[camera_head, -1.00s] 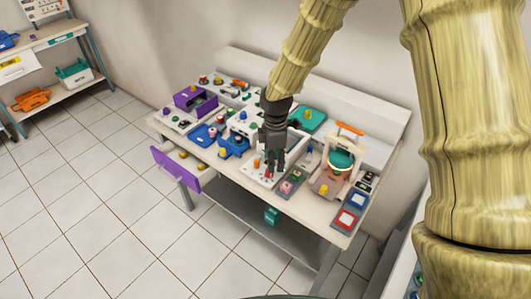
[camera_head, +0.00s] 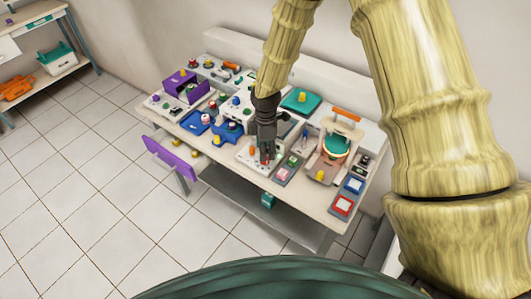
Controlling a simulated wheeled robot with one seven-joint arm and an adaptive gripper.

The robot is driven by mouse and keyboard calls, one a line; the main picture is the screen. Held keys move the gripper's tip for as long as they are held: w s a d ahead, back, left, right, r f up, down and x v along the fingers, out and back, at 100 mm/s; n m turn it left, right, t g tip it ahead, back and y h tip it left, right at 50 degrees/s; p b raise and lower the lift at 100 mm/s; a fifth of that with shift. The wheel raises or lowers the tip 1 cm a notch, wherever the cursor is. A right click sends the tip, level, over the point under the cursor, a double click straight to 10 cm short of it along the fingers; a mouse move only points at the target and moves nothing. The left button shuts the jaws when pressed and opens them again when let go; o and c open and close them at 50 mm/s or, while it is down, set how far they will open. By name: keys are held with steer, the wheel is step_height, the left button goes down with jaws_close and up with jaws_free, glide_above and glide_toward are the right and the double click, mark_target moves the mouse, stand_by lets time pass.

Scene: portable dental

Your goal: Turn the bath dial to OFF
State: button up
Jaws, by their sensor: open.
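My gripper (camera_head: 266,154) is dark and points down over the front middle of the workbench, with its fingertips just above or at a white panel (camera_head: 246,161). The panel carries small orange and red parts beside the fingertips. I cannot read any label, so I cannot tell which part is the bath dial or where it points; my gripper may hide it. The gripper holds nothing I can see. Whether the fingers touch anything is too small to tell.
The workbench (camera_head: 318,210) is crowded. Blue trays (camera_head: 195,122) and a purple box (camera_head: 180,85) stand left, with an open purple drawer (camera_head: 170,159) below. A teal-and-orange device (camera_head: 336,146) stands right, near blue and red framed pads (camera_head: 342,205). Tiled floor (camera_head: 100,220) in front is clear.

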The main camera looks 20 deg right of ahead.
steer(key=shift+f+p, duration=0.5)
steer(key=shift+f, duration=1.45)
steer(key=shift+c, duration=0.4)
steer(key=c, duration=0.9)
